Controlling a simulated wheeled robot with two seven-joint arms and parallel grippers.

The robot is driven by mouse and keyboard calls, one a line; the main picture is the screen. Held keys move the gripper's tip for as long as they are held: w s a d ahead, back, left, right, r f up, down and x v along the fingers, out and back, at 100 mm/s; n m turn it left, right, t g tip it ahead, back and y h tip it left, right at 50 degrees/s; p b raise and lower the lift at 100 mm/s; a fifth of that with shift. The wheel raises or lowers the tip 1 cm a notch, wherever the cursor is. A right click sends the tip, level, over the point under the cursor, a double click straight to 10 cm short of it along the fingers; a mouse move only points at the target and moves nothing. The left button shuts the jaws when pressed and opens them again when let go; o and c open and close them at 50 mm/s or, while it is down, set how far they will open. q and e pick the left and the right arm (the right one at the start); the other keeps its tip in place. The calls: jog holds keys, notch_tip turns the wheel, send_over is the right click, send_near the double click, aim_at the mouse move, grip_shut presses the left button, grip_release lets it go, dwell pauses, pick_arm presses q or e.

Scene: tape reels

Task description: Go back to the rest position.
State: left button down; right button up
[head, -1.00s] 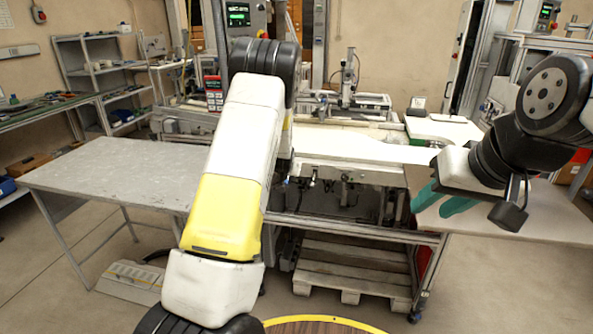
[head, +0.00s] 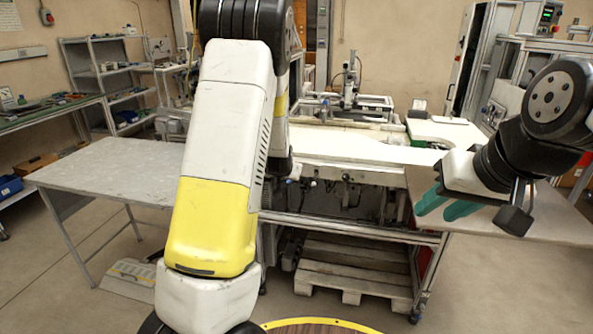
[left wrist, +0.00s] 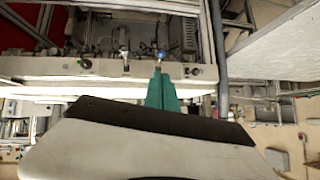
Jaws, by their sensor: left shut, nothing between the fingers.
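My left arm stands raised in the middle of the head view and hides its own gripper there. In the left wrist view my left gripper (left wrist: 162,84) shows its teal fingers together, shut and empty, in front of the workbench machine. My right gripper (head: 433,214) is at the right of the head view, its two teal fingers apart with nothing seen between them. It is over the grey tabletop (head: 545,215) at the right; I cannot tell its height above it. No tape reel can be made out.
A grey table (head: 110,170) stands at the left, its visible top bare. The workbench (head: 350,148) with a white top is ahead, with a wooden pallet (head: 340,268) under it. Shelves (head: 105,80) stand at the back left. Open floor lies at the front left.

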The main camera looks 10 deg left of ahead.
pick_arm(q)
jog(key=s+d+r+n+g+h, duration=0.1)
jog(key=s+d+r+g+h, duration=0.2)
jog(key=s+r, duration=1.15)
jog(key=s+d+r, duration=0.1)
jog(key=s, duration=1)
jog(key=s+d+r+g, duration=0.1)
jog(key=s+d+r, duration=0.1)
jog(key=s, duration=0.9)
jog(key=shift+s+d+r+h, duration=0.2)
jog(key=shift+r+h, duration=0.1)
